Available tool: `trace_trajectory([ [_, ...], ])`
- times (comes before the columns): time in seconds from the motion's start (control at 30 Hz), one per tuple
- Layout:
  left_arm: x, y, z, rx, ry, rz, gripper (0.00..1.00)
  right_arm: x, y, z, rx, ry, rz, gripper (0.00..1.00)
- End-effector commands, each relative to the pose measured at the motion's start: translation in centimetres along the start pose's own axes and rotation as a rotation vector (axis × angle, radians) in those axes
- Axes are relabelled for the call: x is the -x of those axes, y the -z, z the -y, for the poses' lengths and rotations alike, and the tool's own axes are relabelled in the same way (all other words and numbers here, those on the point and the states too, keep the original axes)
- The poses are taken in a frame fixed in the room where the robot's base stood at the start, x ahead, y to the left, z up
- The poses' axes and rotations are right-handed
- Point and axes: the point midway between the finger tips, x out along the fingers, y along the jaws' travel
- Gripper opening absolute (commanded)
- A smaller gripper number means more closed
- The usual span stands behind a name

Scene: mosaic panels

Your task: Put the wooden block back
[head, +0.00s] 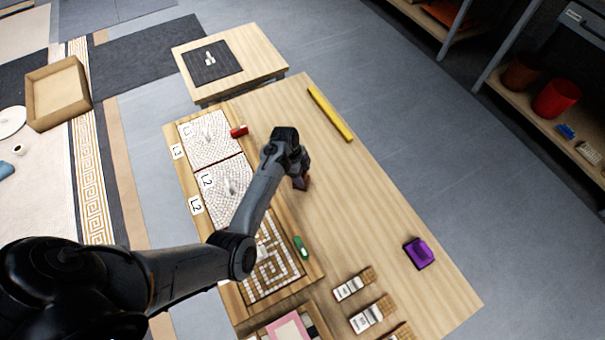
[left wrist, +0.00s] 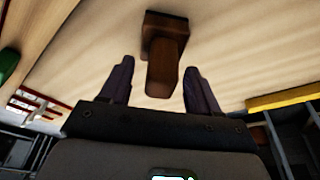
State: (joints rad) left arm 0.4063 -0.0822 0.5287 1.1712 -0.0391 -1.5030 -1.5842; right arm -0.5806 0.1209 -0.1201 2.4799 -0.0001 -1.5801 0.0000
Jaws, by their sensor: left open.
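A dark brown wooden block (left wrist: 165,42) with a wide base and a narrower upright part shows in the left wrist view, on the light wood table. In the head view it shows only as a small reddish-brown patch (head: 304,184), mostly hidden by my gripper. My left gripper (left wrist: 157,74) is open above the table. Its two dark fingers stand on either side of the block's narrow part, with gaps visible on both sides. My right gripper is not in view.
Mosaic panels (head: 213,137) line the table's left side, with a red item (head: 239,131) and a green item (head: 301,247) beside them. A yellow bar (head: 330,114) lies at the far edge, a purple object (head: 419,253) at right. The table (head: 355,200) between is clear.

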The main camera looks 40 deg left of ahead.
Motion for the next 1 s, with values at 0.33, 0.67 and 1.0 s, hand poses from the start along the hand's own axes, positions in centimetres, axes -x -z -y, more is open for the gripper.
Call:
trace_trajectory([
  [0.33, 6.6, 0.1, 0.1, 0.000, 0.002, 0.000, 0.62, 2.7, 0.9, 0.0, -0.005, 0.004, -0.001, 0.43],
  [0.67, 10.6, 0.0, 0.0, 0.004, 0.002, 0.003, 0.62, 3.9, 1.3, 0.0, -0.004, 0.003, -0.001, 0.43],
  [1.0, 12.3, -3.8, -5.1, 0.286, 0.137, 0.180, 0.62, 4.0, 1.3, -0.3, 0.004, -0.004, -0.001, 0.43],
])
